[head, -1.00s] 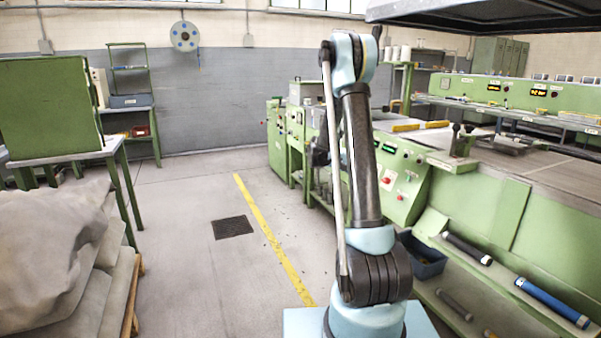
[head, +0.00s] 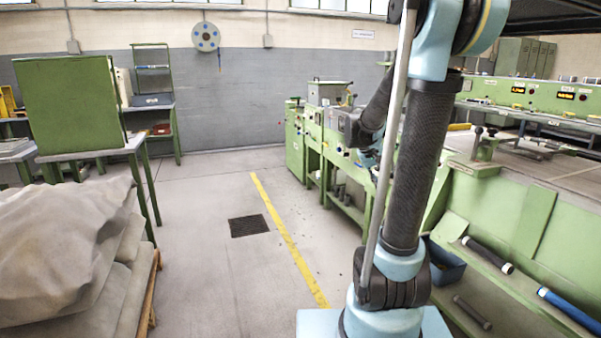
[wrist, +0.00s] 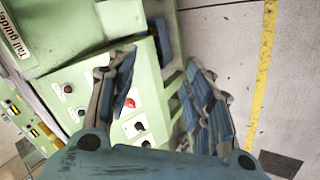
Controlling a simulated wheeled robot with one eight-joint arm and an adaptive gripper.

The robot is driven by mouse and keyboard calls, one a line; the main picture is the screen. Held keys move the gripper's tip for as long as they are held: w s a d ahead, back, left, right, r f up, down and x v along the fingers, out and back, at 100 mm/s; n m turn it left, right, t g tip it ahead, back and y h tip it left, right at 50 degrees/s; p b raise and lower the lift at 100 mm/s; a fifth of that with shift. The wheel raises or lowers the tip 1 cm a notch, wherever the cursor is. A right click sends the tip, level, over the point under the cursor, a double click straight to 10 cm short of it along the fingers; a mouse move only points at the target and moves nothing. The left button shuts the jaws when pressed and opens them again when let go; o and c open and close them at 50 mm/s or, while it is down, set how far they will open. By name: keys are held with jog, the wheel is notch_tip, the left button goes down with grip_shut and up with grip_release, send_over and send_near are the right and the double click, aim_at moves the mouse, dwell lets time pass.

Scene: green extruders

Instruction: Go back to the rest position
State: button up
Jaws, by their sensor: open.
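My gripper (wrist: 162,105) shows in the wrist view with its two blue-padded fingers spread apart and nothing between them. Beyond the fingers is the green machine panel (wrist: 75,85) with red and dark buttons, and the concrete floor (wrist: 225,50). In the head view my arm stands upright at the right of centre and bends forward at the top. The gripper is mostly hidden there behind the arm, near the green machines.
Green extruder machines (head: 535,215) line the right side, with dark and blue rollers (head: 568,308) on a low shelf. Grey sacks (head: 65,255) lie on a pallet at left. The floor between, with a yellow line (head: 285,235) and a drain grate (head: 248,226), is clear.

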jog(key=s+a+f+y, duration=0.2)
jog(key=s+a+f, duration=0.1)
jog(key=s, duration=0.5)
jog(key=s+a+f+n+y, duration=0.1)
jog(key=s+a+f+y, duration=0.1)
jog(key=s, duration=0.7)
jog(key=s+a+f+y, duration=0.2)
jog(key=s+a+f, duration=0.2)
jog(key=s+a, duration=0.2)
jog(key=s, duration=0.2)
jog(key=shift+s+a+f+y, duration=0.2)
jog(key=shift+s+f+y, duration=0.1)
jog(key=shift+s, duration=0.1)
